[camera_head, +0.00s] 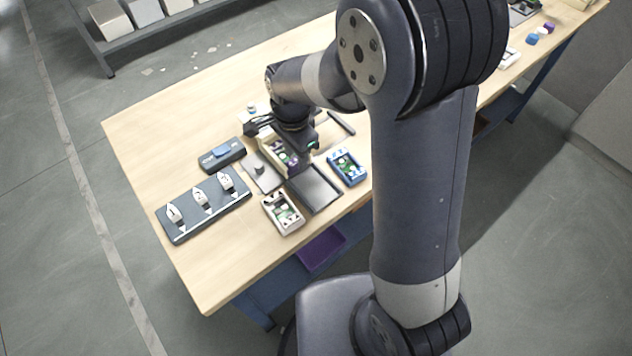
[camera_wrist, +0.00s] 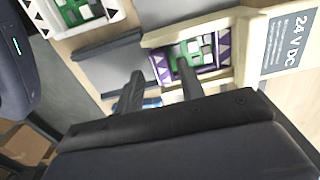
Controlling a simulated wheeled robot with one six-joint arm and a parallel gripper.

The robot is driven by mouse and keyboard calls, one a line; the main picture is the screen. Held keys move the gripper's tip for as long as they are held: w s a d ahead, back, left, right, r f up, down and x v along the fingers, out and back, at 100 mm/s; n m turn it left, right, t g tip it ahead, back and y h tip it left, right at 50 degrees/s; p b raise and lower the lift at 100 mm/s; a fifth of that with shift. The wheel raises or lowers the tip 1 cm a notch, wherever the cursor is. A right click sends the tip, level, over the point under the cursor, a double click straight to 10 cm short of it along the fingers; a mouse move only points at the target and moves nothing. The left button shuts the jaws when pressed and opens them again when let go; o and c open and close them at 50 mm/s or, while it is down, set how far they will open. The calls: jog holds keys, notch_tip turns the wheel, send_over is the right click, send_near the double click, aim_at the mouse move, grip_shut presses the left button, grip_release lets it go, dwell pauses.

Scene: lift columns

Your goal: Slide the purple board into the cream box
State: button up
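The cream box (camera_head: 266,139) stands on the table, and its side label reading "24 V DC" shows in the wrist view (camera_wrist: 288,42). The purple board (camera_wrist: 207,70), with green and grey parts, lies between the box's cream walls. The board also shows in the head view (camera_head: 287,155), partly hidden by my gripper. My gripper (camera_wrist: 160,76) is over the open end of the box, with its fingers apart. One finger overlaps the board in the wrist view; the other is beside it over the grey tray. I cannot tell whether either finger touches the board.
A dark tray (camera_head: 316,188) lies beside the cream box. A white-framed board (camera_head: 283,212) and a blue-framed board (camera_head: 347,167) flank it. A dark rack with white pieces (camera_head: 185,222) and a grey and blue device (camera_head: 222,155) stand to the left. The table's far left is bare.

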jog(key=shift+r+p, duration=1.8)
jog(key=shift+r, duration=0.8)
